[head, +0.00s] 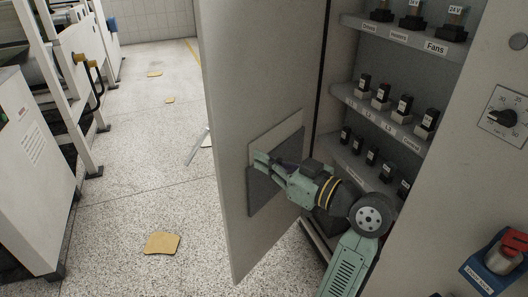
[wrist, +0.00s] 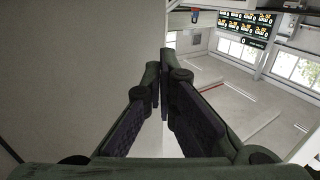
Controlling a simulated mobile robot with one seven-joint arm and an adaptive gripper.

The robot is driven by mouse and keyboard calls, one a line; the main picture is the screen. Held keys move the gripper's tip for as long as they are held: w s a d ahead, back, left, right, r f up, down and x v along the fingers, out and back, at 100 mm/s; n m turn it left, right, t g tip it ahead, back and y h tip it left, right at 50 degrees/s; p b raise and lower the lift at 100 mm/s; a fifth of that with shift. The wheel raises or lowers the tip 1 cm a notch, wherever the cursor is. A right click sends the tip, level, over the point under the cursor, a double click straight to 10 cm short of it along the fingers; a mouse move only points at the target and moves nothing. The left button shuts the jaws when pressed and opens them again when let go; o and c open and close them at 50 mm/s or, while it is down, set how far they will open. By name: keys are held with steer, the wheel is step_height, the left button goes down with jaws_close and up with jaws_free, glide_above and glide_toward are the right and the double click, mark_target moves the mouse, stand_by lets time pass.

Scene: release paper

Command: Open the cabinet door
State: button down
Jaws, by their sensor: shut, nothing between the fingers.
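The cabinet door (head: 235,120) is a large beige panel standing well open to the left of the cabinet in the head view. Its inner face carries a grey pocket-like plate (head: 264,204). My gripper (head: 258,160) is shut and empty, at the inner side of the door in front of that plate. I cannot tell whether it touches the door. In the wrist view the fingers (wrist: 160,75) converge, with the door (wrist: 90,60) filling the left side. The door's outer face and handle are hidden.
The cabinet's shelves (head: 388,55) hold several labelled black switches behind my arm. A dial (head: 502,117) and a red-topped device (head: 506,250) sit on the right panel. A white machine (head: 30,170) stands left. Speckled floor (head: 130,205) lies between, with a few yellow pieces (head: 162,243).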

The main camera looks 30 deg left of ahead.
steer(key=p, duration=0.3)
glide_toward(218, 137)
steer(key=a, duration=0.3)
steer(key=w+a, duration=0.1)
steer(key=a, duration=0.1)
steer(key=shift+a, duration=0.2)
steer(key=shift+w+a+f, duration=0.1)
steer(key=shift+w+a, duration=0.1)
steer(key=shift+a, duration=0.55)
